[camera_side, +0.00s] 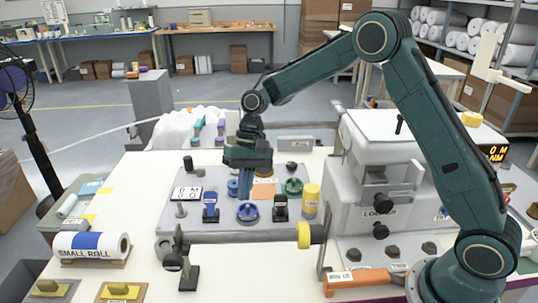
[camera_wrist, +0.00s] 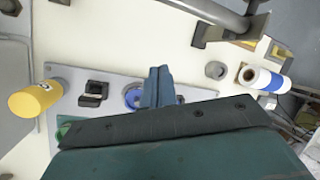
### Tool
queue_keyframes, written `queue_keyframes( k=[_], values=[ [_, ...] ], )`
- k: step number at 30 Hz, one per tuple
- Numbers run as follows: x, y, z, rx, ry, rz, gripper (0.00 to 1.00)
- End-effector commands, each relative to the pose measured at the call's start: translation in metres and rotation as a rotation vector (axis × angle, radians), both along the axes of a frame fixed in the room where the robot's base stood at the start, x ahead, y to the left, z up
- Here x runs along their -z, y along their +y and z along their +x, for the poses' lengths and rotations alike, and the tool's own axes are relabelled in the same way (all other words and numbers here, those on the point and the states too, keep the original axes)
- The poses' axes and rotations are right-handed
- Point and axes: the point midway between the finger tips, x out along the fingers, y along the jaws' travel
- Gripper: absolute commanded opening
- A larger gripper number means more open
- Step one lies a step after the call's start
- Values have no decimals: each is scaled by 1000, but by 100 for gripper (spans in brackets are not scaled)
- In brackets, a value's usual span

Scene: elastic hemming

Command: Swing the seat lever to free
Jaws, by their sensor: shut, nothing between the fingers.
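My gripper (camera_side: 244,197) points straight down over the grey panel (camera_side: 219,167), its fingers together and empty. In the wrist view the closed fingers (camera_wrist: 158,72) show beside a blue round knob (camera_wrist: 132,97) and partly cover the items behind them. The knob (camera_side: 247,212) stands just in front of the fingertips in the side view; I cannot tell if they touch it. A blue clamp-like piece (camera_side: 210,208) stands to its left and a black one (camera_side: 280,208) to its right. No part carries a readable seat-lever label, so I cannot tell which is the lever.
A yellow cylinder (camera_side: 311,200) and a green knob (camera_side: 293,187) stand at the panel's right. A horizontal bar (camera_side: 245,237) with a yellow end runs along the front. A white roll (camera_side: 92,246) lies front left. The white machine (camera_side: 385,150) stands at the right.

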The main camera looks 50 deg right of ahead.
Motion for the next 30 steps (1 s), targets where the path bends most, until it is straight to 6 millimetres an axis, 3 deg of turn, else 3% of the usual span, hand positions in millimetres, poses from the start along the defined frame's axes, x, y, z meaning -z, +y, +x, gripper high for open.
queue_keyframes(
  k=[6,14,30],
  values=[
    [5,13,-14,-169,-143,-70,0],
    [10,8,-34,-416,-297,-212,0],
    [-5,-43,-79,-998,-438,-592,0]
  ],
)
